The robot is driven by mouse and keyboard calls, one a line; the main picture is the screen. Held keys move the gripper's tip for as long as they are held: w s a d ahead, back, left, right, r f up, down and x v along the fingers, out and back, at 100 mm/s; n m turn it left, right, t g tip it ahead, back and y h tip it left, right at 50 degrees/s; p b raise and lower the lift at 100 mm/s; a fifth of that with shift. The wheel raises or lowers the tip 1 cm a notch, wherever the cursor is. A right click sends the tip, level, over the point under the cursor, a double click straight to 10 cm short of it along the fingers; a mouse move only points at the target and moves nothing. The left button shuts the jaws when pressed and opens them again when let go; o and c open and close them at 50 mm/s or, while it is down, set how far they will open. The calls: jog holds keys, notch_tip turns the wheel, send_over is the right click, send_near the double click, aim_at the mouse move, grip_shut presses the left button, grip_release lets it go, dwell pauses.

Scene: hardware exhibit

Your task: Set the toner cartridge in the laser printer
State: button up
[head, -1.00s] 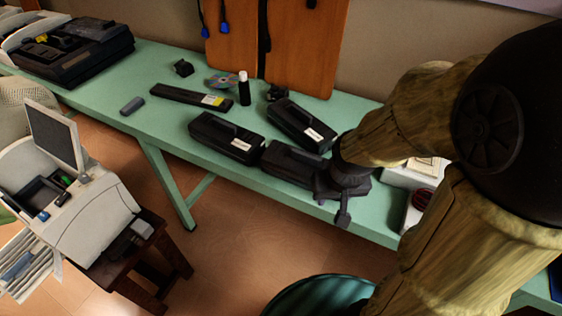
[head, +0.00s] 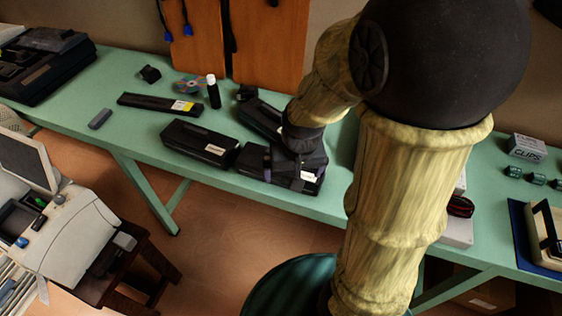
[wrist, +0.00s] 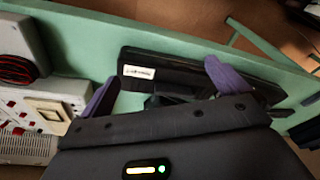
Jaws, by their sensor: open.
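Several black cartridge-like boxes with white labels lie on the green bench. One (head: 200,143) is at the front, one (head: 258,115) is behind it, and one (head: 250,163) is front right, partly hidden by my gripper (head: 283,172). I cannot tell which one is the toner cartridge. In the wrist view, my gripper (wrist: 162,90) has its purple fingers spread, with a labelled black box (wrist: 180,69) just beyond them. No hold on it shows. The pale machine (head: 70,240) at the left, apparently the laser printer, stands on a dark stool with an open compartment and a raised panel.
A long black bar with a yellow label (head: 150,102), a dark bottle (head: 213,92) and a grey block (head: 100,119) lie on the bench (head: 75,75). A black machine (head: 40,65) stands at its far left.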

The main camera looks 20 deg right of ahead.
jog(key=w+r+m+g+p, duration=0.2)
jog(key=w+r+m+p, duration=0.3)
jog(key=w+r+p, duration=0.6)
jog(key=w+p, duration=0.1)
jog(key=p, duration=0.1)
jog(key=shift+m+p, duration=0.35)
jog(key=shift+m, duration=0.05)
jog(key=shift+a+f, duration=0.1)
jog(key=shift+f, duration=0.05)
notch_tip(320, 180, down, 12)
jog(key=shift+f+p, duration=0.1)
jog(key=shift+p, duration=0.75)
